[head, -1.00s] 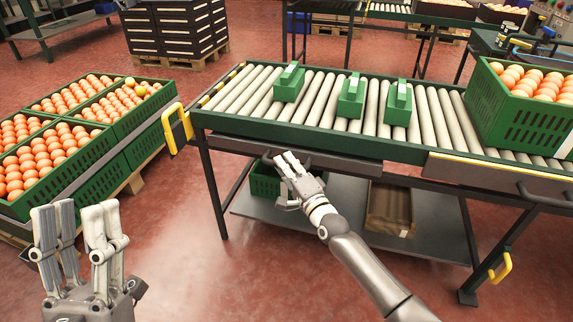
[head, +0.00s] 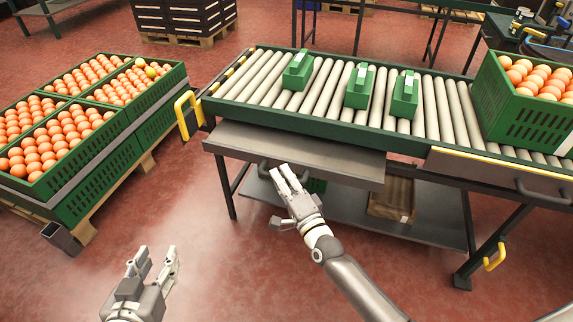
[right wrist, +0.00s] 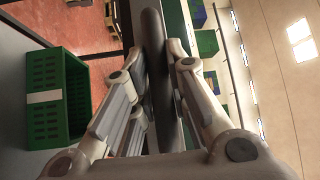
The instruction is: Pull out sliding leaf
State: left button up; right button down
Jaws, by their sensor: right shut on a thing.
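The grey sliding leaf (head: 300,150) sticks out from under the left half of the roller conveyor's front edge. My right gripper (head: 284,178) is at the leaf's front edge and shut on its dark handle (head: 263,172), most of which the hand hides in the head view. In the right wrist view a dark bar (right wrist: 153,45) runs between the fingers of my right gripper (right wrist: 163,75). My left gripper (head: 154,262) is open and empty over the floor at the lower left, apart from the leaf.
The roller conveyor (head: 330,95) carries several small green carriers and a green crate of oranges (head: 510,115) at right. A second leaf (head: 480,170) with a handle is flush at right. Crates of oranges (head: 125,150) stand on a pallet at left. Floor in front is clear.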

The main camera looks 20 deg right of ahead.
jog(key=s, duration=0.1)
jog(key=s+a+p, duration=0.1)
jog(key=s+a, duration=0.1)
jog(key=shift+s+a+p, duration=0.25)
jog(key=shift+s+p, duration=0.1)
jog(key=shift+p, duration=0.05)
pick_arm(q)
jog(key=s+a+f+g+y+p, duration=0.2)
jog(key=s+a+f+g+p, duration=0.2)
jog(key=s+f+g, duration=0.5)
jog(key=shift+s+a+f+g+y, duration=0.35)
jog(key=shift+s+a+f, duration=0.2)
jog(key=shift+s, duration=1.85)
pick_arm(e)
jog(key=s+a, duration=1)
jog(key=s, duration=0.5)
jog(key=shift+s+a, duration=0.2)
jog(key=shift+s, duration=0.05)
jog(key=c, duration=1.4)
grip_release()
pick_arm(q)
jog(key=shift+d, duration=0.1)
